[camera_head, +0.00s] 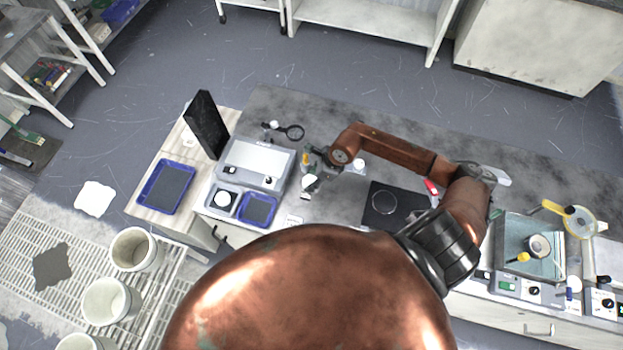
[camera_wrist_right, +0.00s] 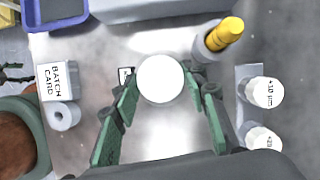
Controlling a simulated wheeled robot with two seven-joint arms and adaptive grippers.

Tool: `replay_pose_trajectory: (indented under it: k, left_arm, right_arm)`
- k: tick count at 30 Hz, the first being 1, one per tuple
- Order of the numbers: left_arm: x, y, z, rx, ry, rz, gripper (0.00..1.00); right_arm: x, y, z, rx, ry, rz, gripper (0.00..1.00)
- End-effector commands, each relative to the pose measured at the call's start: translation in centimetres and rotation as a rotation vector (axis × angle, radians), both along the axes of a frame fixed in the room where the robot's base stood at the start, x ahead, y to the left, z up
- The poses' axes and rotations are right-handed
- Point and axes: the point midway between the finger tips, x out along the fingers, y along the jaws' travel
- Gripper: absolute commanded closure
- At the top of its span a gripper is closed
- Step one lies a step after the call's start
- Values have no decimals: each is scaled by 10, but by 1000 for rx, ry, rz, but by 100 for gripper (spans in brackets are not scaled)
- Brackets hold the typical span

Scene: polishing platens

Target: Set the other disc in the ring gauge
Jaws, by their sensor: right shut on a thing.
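My right gripper (camera_head: 315,172) is above the bench, right of the grey machine. In the right wrist view my gripper's green fingers (camera_wrist_right: 163,88) are shut on a round white disc (camera_wrist_right: 160,79). The disc also shows in the head view (camera_head: 308,183) beneath the fingers. My left gripper is not in view.
The grey machine (camera_head: 257,163) has a blue tray (camera_head: 258,209) at its front. Near my gripper are a yellow-capped bottle (camera_wrist_right: 220,38), a batch card holder (camera_wrist_right: 57,82) and white labelled containers (camera_wrist_right: 264,92).

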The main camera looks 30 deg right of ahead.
Motion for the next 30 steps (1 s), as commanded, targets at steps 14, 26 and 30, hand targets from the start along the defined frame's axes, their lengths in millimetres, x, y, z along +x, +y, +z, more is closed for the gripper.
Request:
replay_pose_trajectory:
  k: [14,26,30]
  left_arm:
    - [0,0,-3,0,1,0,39]
    - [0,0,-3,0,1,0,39]
    - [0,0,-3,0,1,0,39]
  right_arm:
    - [0,0,-2,-1,-1,1,87]
    - [0,0,-3,1,-1,0,87]
    - [0,0,-3,1,-1,0,56]
